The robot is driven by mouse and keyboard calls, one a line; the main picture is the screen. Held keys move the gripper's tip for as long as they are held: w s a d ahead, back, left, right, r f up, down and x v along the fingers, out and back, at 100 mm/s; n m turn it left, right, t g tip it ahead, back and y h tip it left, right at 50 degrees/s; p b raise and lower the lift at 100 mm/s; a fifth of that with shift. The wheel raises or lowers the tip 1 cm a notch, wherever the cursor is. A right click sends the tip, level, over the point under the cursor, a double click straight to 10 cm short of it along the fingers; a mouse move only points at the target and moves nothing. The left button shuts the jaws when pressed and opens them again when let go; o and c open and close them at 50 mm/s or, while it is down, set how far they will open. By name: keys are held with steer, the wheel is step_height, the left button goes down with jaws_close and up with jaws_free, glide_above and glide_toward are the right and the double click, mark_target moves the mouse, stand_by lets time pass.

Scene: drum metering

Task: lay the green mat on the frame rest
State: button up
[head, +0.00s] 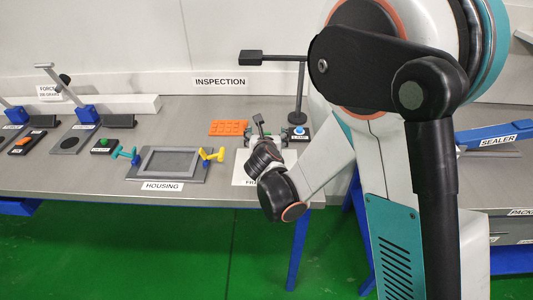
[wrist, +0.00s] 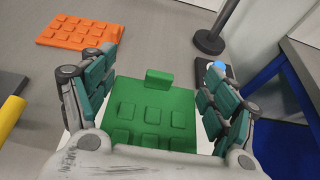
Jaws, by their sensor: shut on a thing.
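The green mat (wrist: 152,112) shows in the wrist view between my gripper's fingers (wrist: 160,82). It has rows of raised pads and a small upright tab at its far end. My gripper is shut on the mat; exactly where the fingers touch it is hard to see. In the head view my gripper (head: 259,130) is over the white frame rest (head: 242,165), whose label is partly covered by my wrist. White surface also shows beside the mat in the wrist view. I cannot tell whether the mat touches the rest. In the head view the mat is hidden.
An orange mat (head: 228,128) lies behind the rest. A lamp stand (head: 299,105) with a blue button (head: 298,131) stands to the right. The housing (head: 168,163), with teal (head: 126,155) and yellow (head: 212,156) clamps, is to the left. The bench edge is close in front.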

step_height(320, 180, down, 6)
steer(key=shift+r+b, duration=0.15)
steer(key=shift+b, duration=0.8)
steer(key=shift+r, duration=0.15)
steer(key=o, duration=0.7)
steer(key=shift+f, duration=0.2)
steer(key=o, duration=0.4)
steer(key=shift+r, duration=0.1)
steer(key=shift+r, duration=0.15)
steer(key=p+v, duration=0.1)
steer(key=v, duration=1.1)
steer(key=shift+s+p, duration=0.1)
steer(key=shift+p, duration=0.3)
